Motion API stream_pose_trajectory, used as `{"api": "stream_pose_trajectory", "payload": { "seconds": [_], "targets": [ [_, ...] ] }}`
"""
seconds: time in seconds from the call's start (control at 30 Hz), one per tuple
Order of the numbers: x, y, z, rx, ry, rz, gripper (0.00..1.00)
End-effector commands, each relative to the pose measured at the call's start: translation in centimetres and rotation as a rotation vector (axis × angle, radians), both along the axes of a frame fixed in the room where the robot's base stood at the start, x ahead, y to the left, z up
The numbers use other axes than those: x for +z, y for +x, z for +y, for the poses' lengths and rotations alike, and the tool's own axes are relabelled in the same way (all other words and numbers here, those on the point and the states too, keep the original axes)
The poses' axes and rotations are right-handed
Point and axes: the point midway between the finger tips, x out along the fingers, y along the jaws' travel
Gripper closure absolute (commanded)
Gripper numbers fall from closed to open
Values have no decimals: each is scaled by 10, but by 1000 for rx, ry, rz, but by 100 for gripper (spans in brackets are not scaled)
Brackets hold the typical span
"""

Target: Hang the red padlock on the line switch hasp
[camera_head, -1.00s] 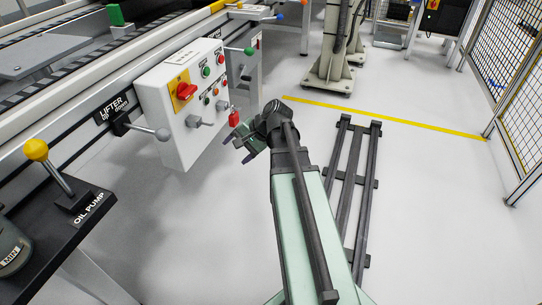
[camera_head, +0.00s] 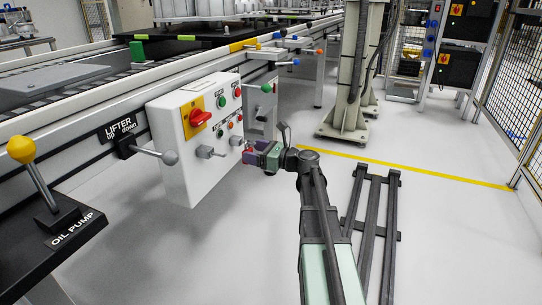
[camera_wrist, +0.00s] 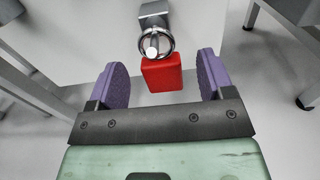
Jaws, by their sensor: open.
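The red padlock (camera_wrist: 162,73) hangs by its ring-like shackle (camera_wrist: 155,42) from a grey holder (camera_wrist: 153,13) in the wrist view. My gripper (camera_wrist: 162,80) is open, its two purple fingers on either side of the padlock body with a gap at each side. In the head view my gripper (camera_head: 258,153) is at the right side of the white control box, and its fingers largely hide the padlock. The red line switch (camera_head: 200,117) sits on a yellow plate at the box's upper left. A grey fitting (camera_head: 207,152) sticks out below it; I cannot tell whether this is the hasp.
The white control box (camera_head: 180,170) carries several coloured buttons. A lifter lever (camera_head: 168,158) sticks out to its left, and a yellow-knobbed oil pump lever (camera_head: 38,180) stands farther left. A green-knobbed lever (camera_head: 266,88) is behind the box. Open floor (camera_head: 215,250) lies in front.

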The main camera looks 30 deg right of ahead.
Motion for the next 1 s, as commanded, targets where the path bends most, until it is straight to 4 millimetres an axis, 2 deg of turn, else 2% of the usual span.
{"api": "stream_pose_trajectory", "payload": {
  "seconds": [0.1,0.2,0.5,0.87,1.0],
  "targets": [
    [0,18,12,2,0,0,26],
    [0,25,18,0,-1,-1,26],
    [0,27,20,0,-1,-1,27],
    [0,27,20,0,-1,-1,82],
    [3,27,20,-1,-1,-1,82]
  ]
}}
